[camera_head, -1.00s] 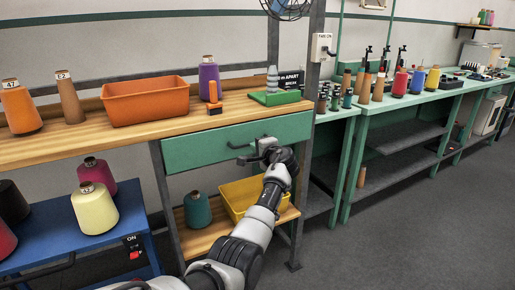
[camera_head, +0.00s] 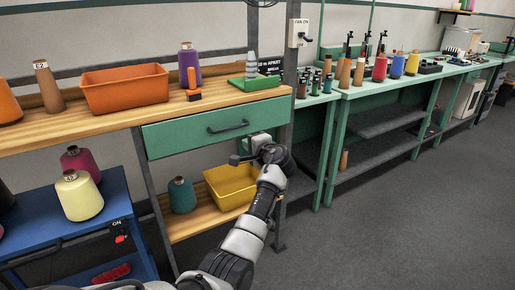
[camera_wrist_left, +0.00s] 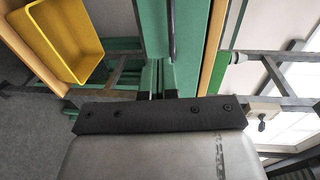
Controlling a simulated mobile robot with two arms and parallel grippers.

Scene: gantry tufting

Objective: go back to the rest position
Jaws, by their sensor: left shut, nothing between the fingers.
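My left gripper (camera_head: 238,159) is shut and empty. It hangs in front of the wooden bench, below the green drawer (camera_head: 175,138) and apart from its dark handle (camera_head: 228,127). My left arm reaches up to it from the bottom of the head view. In the left wrist view the closed fingers (camera_wrist_left: 157,94) show at the centre, with the green drawer front and its handle (camera_wrist_left: 172,30) beyond them. My right gripper is not in view.
A yellow bin (camera_head: 232,187) and a teal cone (camera_head: 181,195) sit on the lower shelf behind my arm. A blue cart (camera_head: 35,222) with thread cones stands at the left. A green bench (camera_head: 385,90) runs along the right. The grey floor (camera_head: 390,220) at right is clear.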

